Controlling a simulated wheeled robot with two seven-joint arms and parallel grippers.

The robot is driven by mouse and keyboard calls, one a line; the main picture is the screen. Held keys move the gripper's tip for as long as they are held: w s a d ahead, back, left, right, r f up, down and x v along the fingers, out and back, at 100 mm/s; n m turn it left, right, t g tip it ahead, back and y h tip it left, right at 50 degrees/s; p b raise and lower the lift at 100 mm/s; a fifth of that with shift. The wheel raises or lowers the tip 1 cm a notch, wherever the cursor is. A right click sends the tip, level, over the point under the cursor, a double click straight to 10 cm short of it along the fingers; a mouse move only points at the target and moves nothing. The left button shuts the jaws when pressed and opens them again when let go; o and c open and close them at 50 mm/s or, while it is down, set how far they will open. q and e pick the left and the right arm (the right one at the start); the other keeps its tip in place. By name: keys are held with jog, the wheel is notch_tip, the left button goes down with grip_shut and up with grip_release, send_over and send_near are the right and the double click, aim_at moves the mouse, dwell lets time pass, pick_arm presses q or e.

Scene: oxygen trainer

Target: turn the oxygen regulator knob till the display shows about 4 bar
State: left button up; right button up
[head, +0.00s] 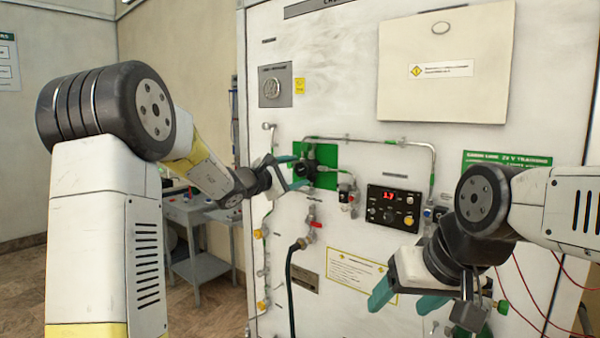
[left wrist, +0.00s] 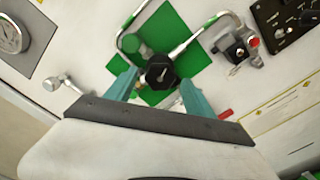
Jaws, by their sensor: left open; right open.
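The black regulator knob (left wrist: 161,72) with a light pointer mark sits on a green plate (left wrist: 180,27) in the left wrist view. In the head view the knob (head: 306,168) is on the panel beside my left gripper (head: 291,172). My left gripper's teal fingers (left wrist: 160,88) are open, one on each side of the knob; I cannot tell whether they touch it. The display (head: 389,196) on the black control box shows red digits that look like 1.3. My right gripper (head: 408,300) is open and empty, low in front of the panel.
Metal pipes (head: 385,142) run from the green plate to the right. A red-handled valve (head: 315,224) with a dark hose is below the knob. A round gauge (head: 271,88) is at upper left. A grey table (head: 205,268) stands left of the panel.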

pick_arm(q)
jog(key=v, duration=0.6)
jog(key=shift+s+a, duration=0.2)
jog(key=shift+s, duration=0.05)
jog(key=s+d+f+m+g, duration=0.2)
jog(key=s+d+m+g, duration=0.3)
jog(key=s, duration=0.6)
jog(key=s+d+f+m+g, duration=0.1)
jog(key=s+f+m+g, duration=0.2)
jog(key=s+m, duration=0.55)
jog(key=s+a+f+m+y, duration=0.2)
jog(key=s+a+f+y, duration=0.1)
jog(key=s, duration=0.4)
jog(key=s+a+f+m+y, duration=0.2)
jog(key=s+a+f+y, duration=0.2)
jog(key=s+a, duration=0.4)
jog(key=shift+s+f+m+y, duration=0.25)
jog(key=shift+f+m+y, duration=0.1)
jog(key=shift+y, duration=0.35)
